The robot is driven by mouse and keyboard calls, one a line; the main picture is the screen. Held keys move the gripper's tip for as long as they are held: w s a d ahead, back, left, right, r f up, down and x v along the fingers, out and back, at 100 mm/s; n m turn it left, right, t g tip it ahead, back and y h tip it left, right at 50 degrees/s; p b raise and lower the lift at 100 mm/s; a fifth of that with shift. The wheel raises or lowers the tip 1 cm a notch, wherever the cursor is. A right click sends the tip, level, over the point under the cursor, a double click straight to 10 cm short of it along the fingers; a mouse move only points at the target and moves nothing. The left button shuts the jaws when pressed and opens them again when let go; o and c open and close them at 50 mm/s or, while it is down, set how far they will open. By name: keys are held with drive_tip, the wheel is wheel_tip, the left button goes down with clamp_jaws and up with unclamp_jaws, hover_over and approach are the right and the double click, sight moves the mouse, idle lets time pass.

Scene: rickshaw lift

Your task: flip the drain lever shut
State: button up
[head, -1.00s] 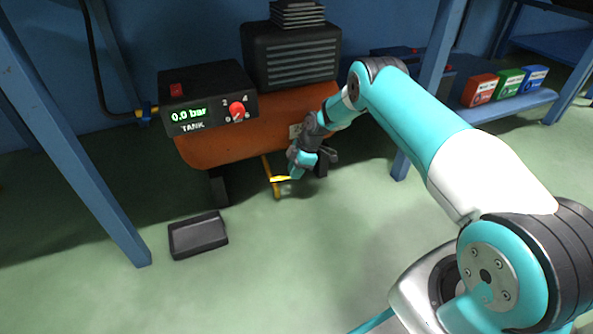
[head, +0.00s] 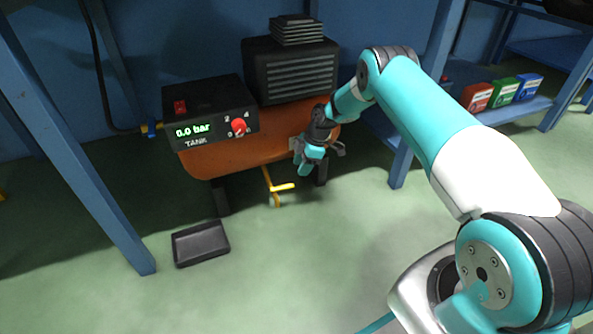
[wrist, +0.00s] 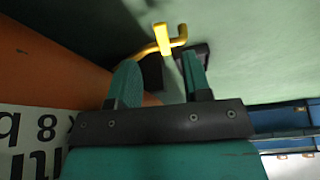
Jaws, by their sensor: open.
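The yellow drain lever (head: 282,187) hangs on a yellow pipe under the orange tank (head: 240,152). It sticks out sideways to the right in the head view. In the wrist view the yellow lever (wrist: 170,40) lies beyond the fingertips, near the gap between them and apart from both. My gripper (head: 318,160) is at the tank's right lower side, to the right of and above the lever. In the wrist view my gripper (wrist: 158,75) is open with nothing between its fingers.
A black tray (head: 201,243) lies on the floor left of the lever. The control box (head: 211,118) reads 0.0 bar. Blue bench legs (head: 75,150) stand left and right. Coloured boxes (head: 503,92) sit on a shelf at right.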

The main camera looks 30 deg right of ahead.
drive_tip(key=p+v, duration=0.4)
drive_tip(key=v, duration=0.6)
drive_tip(key=shift+r, duration=0.2)
